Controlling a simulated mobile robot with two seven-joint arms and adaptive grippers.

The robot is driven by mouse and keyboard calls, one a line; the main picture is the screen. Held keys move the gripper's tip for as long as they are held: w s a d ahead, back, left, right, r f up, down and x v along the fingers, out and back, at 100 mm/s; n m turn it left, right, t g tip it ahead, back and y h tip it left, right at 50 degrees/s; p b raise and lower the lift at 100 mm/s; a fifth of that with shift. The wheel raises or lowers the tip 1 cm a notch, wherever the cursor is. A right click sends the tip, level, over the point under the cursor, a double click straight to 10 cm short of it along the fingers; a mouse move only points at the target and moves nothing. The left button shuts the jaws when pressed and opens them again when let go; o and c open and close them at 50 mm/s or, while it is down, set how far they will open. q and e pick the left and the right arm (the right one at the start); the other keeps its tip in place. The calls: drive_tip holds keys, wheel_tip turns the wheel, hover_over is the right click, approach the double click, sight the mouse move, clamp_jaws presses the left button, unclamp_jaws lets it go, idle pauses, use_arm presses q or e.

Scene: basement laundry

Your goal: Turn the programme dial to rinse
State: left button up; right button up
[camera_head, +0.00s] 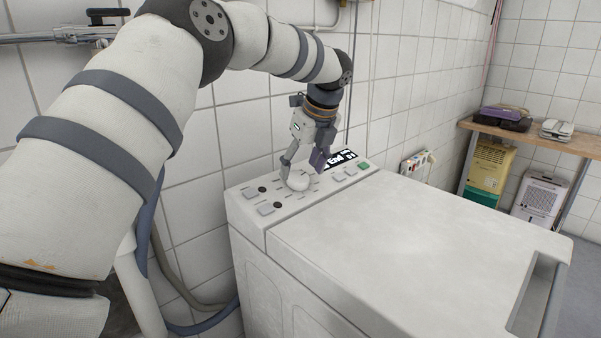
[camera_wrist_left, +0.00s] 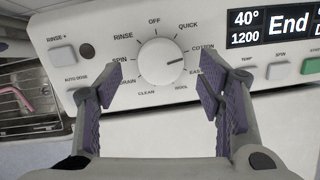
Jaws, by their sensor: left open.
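The programme dial (camera_head: 298,181) is a round white knob on the washing machine's control panel. In the left wrist view the dial (camera_wrist_left: 160,64) faces me, ringed by printed labels. Its small mark points right, near the COTTON and EASY labels. The RINSE label (camera_wrist_left: 123,37) is at its upper left. My left gripper (camera_head: 303,166) is open over the dial, one finger to each side. In the left wrist view its purple-padded fingers (camera_wrist_left: 160,82) show gaps to the dial; whether they touch it is unclear. My right gripper is not in view.
The display (camera_wrist_left: 271,25) beside the dial reads 40°, 1200 and End. Square buttons and a green button (camera_head: 364,165) line the panel. The machine's white top (camera_head: 410,220) is clear. A tiled wall (camera_head: 235,125) stands close behind; a wooden bench (camera_head: 560,142) is at the right.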

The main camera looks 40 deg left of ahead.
sight(299, 180)
use_arm(q)
drive_tip(key=shift+x, duration=1.25)
drive_tip(key=c, duration=1.1)
drive_tip(key=shift+c, duration=0.2)
